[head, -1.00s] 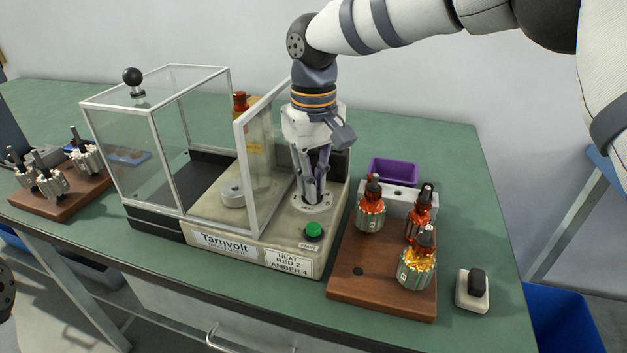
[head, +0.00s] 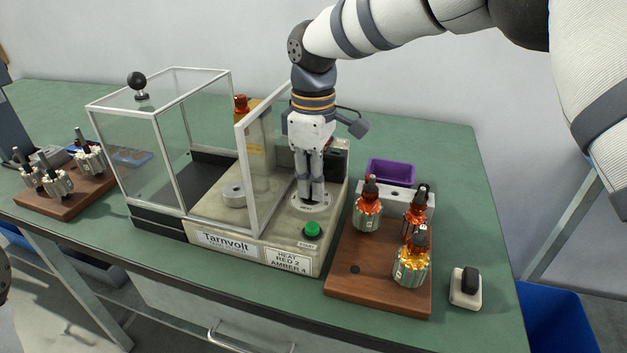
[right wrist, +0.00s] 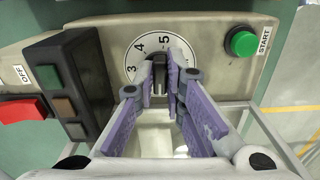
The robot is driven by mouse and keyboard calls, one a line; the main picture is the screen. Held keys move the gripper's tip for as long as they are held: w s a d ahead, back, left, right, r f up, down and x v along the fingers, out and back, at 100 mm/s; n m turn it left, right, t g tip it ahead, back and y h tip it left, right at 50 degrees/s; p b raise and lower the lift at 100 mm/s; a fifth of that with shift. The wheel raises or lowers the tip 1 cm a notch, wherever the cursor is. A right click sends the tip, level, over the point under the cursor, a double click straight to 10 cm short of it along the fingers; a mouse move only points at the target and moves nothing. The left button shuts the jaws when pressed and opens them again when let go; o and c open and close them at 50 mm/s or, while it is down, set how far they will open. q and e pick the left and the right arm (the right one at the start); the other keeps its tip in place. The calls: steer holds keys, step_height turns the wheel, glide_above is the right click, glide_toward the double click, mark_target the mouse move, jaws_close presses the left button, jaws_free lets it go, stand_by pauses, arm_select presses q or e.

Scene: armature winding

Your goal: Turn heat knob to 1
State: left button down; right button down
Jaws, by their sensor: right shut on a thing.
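The heat knob is a dark knob (right wrist: 159,88) on a white round dial (right wrist: 133,57) of the Tarnvolt machine (head: 255,245). In the right wrist view the dial shows 3, 4 and 5; the 5 is near the top. The other numbers are hidden by my fingers. My right gripper (head: 311,203) points down over the dial; in the right wrist view its purple-padded fingers (right wrist: 159,78) are shut on the knob. Where the knob's pointer aims I cannot tell. My left gripper is not in view.
A green START button (head: 312,230) sits in front of the dial. A clear guard (head: 160,130) stands left of my right gripper. A wooden board (head: 375,290) with several wound armatures lies to the right. A red OFF switch (right wrist: 22,109) is on the panel.

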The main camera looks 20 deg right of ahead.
steer(key=shift+n, duration=1.1)
steer(key=c, duration=1.7)
jaws_free()
steer(key=shift+o, duration=0.2)
step_height(320, 180, up, 12)
